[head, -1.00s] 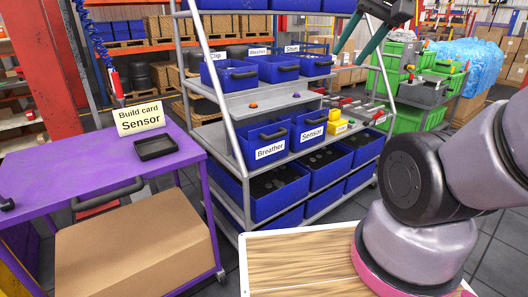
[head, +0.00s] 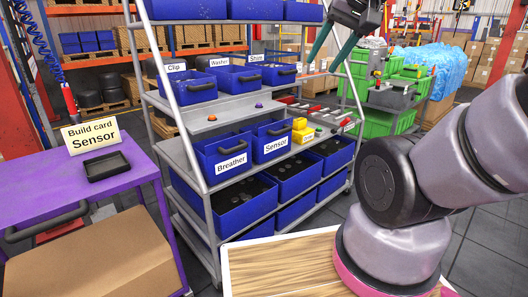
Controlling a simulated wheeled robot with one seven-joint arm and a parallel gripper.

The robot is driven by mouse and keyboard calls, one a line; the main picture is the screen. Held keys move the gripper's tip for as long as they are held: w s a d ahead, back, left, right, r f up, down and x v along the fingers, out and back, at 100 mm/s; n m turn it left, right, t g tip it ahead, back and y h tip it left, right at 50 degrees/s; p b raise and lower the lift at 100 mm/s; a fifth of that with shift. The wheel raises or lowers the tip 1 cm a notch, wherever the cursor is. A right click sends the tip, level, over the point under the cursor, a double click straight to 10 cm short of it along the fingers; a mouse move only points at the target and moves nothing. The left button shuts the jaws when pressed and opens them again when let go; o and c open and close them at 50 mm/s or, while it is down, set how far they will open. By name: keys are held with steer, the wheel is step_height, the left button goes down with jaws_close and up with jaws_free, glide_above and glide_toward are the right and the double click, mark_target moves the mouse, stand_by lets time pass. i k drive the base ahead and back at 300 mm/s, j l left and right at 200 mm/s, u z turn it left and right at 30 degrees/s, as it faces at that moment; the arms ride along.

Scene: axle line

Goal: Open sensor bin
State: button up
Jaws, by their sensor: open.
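The Sensor bin (head: 275,146) is a blue bin with a white label and a dark front handle. It sits on the middle shelf of the rack, directly right of the Breather bin (head: 228,163), in the head view. Its inside is mostly hidden behind its front and handle. My gripper (head: 325,62) is high at the top of the view, up and to the right of the Sensor bin. Its two teal fingers are apart, with nothing visible between them, and it appears clear of the bin.
Small yellow bins (head: 302,130) stand right beside the Sensor bin. Clip (head: 188,90), Washer (head: 236,80) and Shim (head: 270,75) bins sit on the shelf above. A purple cart (head: 128,185) with a Build card (head: 91,137) and black tray (head: 107,166) stands left.

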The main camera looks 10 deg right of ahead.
mark_target(272, 138)
steer(key=i+l+z, duration=0.1)
steer(key=i, duration=0.45)
steer(key=i+l+z, duration=0.1)
steer(key=i, duration=0.5)
